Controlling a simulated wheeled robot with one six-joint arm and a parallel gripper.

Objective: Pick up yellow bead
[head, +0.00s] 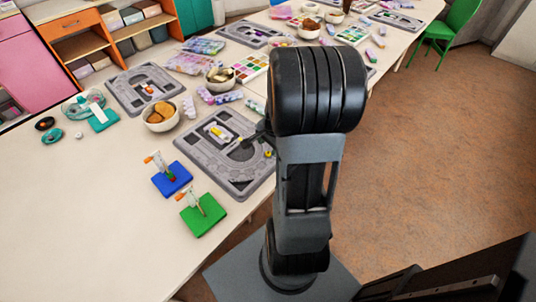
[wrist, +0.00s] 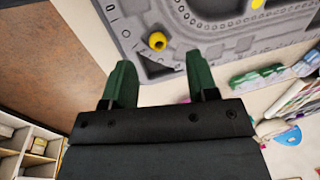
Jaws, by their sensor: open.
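A yellow bead (wrist: 158,41) sits on the grey bead board (wrist: 205,38) in the wrist view, near the board's edge. My gripper (wrist: 160,75) is open and empty, its two green fingers apart. The bead lies just beyond the fingertips, roughly midway between them, and does not appear to be touched. In the head view a small yellow bead (head: 268,154) shows at the right edge of the nearest board (head: 208,165), beside my arm, which hides part of that board.
A blue block stand (head: 172,180) and a green block stand (head: 203,217) stand in front of the board. A bowl (head: 160,117) with brown contents is behind it. Pens and bead packs (wrist: 262,76) lie to the right in the wrist view. The table's left front is clear.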

